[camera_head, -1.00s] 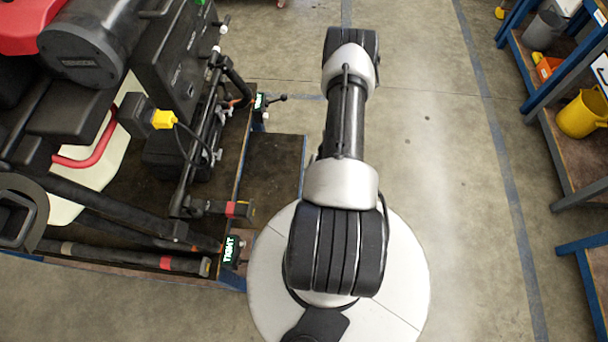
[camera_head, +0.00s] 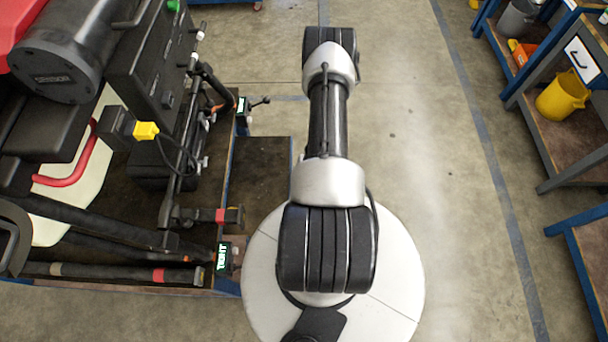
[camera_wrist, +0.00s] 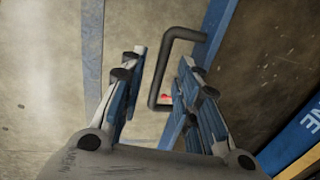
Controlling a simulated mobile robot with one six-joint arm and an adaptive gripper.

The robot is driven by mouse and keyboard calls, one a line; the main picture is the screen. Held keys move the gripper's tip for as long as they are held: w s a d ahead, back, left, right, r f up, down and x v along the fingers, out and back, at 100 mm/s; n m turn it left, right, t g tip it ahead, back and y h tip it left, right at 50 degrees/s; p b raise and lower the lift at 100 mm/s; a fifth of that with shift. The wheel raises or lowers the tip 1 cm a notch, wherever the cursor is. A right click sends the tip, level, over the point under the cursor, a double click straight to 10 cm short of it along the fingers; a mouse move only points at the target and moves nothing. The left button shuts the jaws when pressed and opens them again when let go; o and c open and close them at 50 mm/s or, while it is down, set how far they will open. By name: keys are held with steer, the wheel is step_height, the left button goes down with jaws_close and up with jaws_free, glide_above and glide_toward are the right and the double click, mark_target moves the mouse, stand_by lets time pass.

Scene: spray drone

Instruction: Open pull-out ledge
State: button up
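A black bent-bar handle (camera_wrist: 160,72) shows in the wrist view beside a blue frame edge (camera_wrist: 216,22) and a dark brown board (camera_wrist: 262,60). My gripper (camera_wrist: 161,62) is open. The long bar of the handle lies between its two fingers, with a gap visible on both sides. In the head view, a dark brown ledge-like board (camera_head: 262,172) extends at the right side of the drone's table. The handle and my gripper's fingers do not show in the head view. I cannot tell how far out the ledge stands.
The spray drone (camera_head: 75,60) stands on the table at left, with black tubes and a green-lit "TIGHT" label (camera_head: 222,257) near the table edge. Blue-framed shelves with a yellow bucket (camera_head: 563,96) stand at right. The concrete floor between is clear.

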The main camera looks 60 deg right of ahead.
step_height(320, 180, up, 12)
steer(key=s+d, duration=0.1)
steer(key=s, duration=0.1)
steer(key=shift+f, duration=0.1)
stand_by(0.6)
